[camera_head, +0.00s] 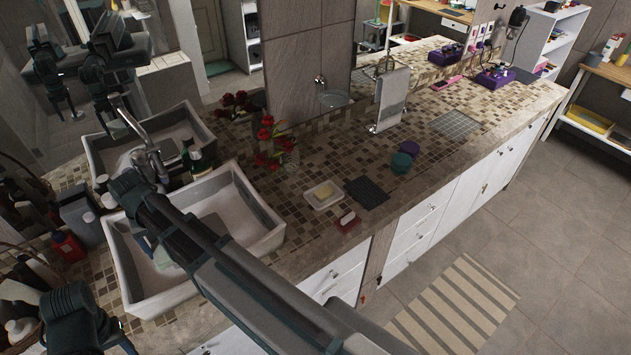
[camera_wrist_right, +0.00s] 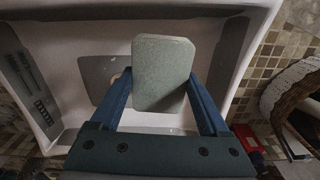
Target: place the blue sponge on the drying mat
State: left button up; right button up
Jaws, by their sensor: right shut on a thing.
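My right gripper (camera_wrist_right: 165,92) is shut on a pale grey-green block, the sponge (camera_wrist_right: 162,72), which looks more grey than blue here. It holds the sponge over the white sink basin. In the head view my right arm reaches across the near sink, and a pale bluish piece, apparently the sponge (camera_head: 163,259), shows beyond the forearm. A dark ribbed mat (camera_head: 367,192), likely the drying mat, lies bare on the tiled counter right of the sinks. My left gripper (camera_head: 122,342) is low at the left edge, mostly hidden; its opening is unclear.
The near sink (camera_head: 262,240) has raised walls. A soap dish (camera_head: 323,195) with yellow soap, a red-based brush (camera_head: 348,221) and teal and purple bowls (camera_head: 402,161) surround the mat. A grey grid (camera_head: 456,124) lies farther right.

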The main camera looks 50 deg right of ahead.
aim_at(367, 191)
jog(key=k+l, duration=0.15)
jog(key=l, duration=0.25)
jog(key=k+l, duration=0.15)
jog(key=l, duration=0.25)
jog(key=k+l, duration=0.1)
jog(key=l, duration=0.3)
jog(key=k+l, duration=0.15)
jog(key=l, duration=0.25)
jog(key=k+l, duration=0.1)
jog(key=l, duration=0.45)
jog(key=k+l, duration=0.1)
jog(key=l, duration=0.95)
jog(key=k, duration=0.05)
